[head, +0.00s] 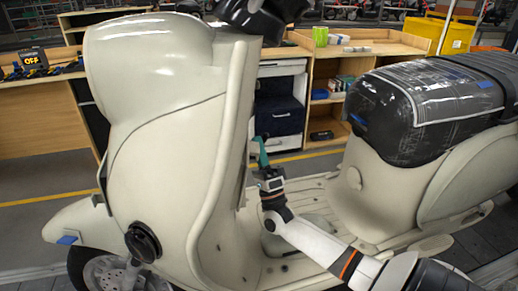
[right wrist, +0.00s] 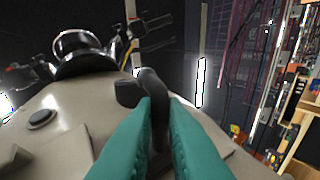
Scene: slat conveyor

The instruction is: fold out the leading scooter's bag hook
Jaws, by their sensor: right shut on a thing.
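The cream scooter (head: 180,130) stands across the head view, its tall front shield on the left and its wrapped dark seat (head: 425,105) on the right. My right gripper (head: 259,146) reaches over the footboard to the rear side of the shield. In the right wrist view its teal fingers (right wrist: 159,108) are shut on the dark curved bag hook (right wrist: 152,86). The hook stands up between the fingertips; its lower part is hidden by them. In the head view the hook is too small to make out. My left gripper is not in view.
The footboard (head: 305,190) lies under my right arm. The black handlebar part (head: 255,14) is above the shield. Wooden shelving (head: 370,45) and a yellow bin (head: 445,35) stand behind.

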